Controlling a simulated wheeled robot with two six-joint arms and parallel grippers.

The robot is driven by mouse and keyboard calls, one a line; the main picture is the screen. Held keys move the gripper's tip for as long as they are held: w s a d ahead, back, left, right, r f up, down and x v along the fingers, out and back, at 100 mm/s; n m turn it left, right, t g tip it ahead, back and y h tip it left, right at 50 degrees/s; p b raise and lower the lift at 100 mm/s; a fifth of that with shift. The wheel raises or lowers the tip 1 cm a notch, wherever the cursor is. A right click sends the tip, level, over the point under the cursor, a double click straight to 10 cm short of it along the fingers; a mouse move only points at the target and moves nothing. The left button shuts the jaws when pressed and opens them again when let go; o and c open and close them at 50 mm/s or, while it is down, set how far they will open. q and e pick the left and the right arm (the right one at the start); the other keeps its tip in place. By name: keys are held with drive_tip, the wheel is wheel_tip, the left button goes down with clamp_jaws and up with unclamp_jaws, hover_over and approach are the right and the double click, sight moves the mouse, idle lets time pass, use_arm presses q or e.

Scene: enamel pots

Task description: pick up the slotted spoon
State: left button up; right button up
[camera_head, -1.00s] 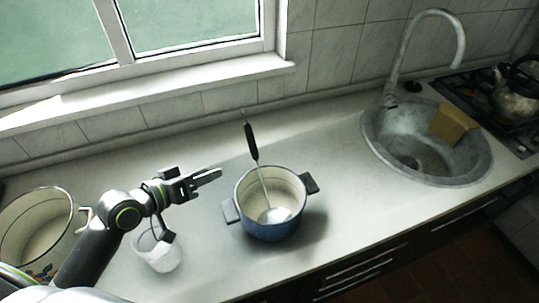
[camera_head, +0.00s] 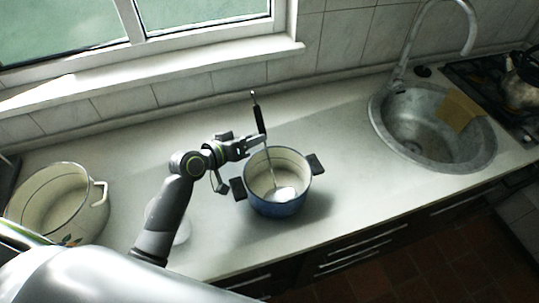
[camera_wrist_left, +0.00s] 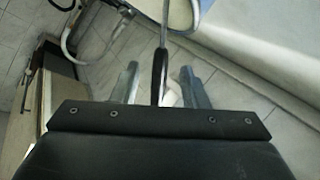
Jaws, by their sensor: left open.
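The slotted spoon (camera_head: 259,118) leans in a blue enamel pot (camera_head: 278,207), its black handle rising above the rim and its pale head resting inside. My left gripper (camera_head: 254,144) is open at the handle, above the pot's left rim. In the left wrist view the dark handle (camera_wrist_left: 159,72) lies between the two spread fingers, with a gap showing on each side. Part of the pot's rim (camera_wrist_left: 188,14) shows at the top of that view. My right gripper is not in view.
A large cream enamel pot (camera_head: 90,214) stands at the left. A whitish vessel (camera_head: 183,232) is partly hidden behind my left arm. A grey sink (camera_head: 478,158) with a tap and sponge (camera_head: 459,111) lies to the right. The counter between pot and sink is clear.

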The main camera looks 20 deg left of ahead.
sight(261, 133)
use_arm(q)
drive_tip(key=p+x, duration=0.2)
drive_tip(key=x, duration=0.2)
drive_tip(key=shift+w+r, duration=0.1)
drive_tip(key=shift+w, duration=0.1)
drive_tip(key=shift+w+d, duration=0.2)
drive_tip(key=shift+w, duration=0.15)
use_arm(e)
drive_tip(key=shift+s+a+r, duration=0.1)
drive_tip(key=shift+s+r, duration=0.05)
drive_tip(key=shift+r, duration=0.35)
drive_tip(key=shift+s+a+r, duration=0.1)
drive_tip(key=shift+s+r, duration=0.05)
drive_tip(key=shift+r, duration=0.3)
use_arm(q)
drive_tip(key=shift+c, duration=0.2)
clamp_jaws()
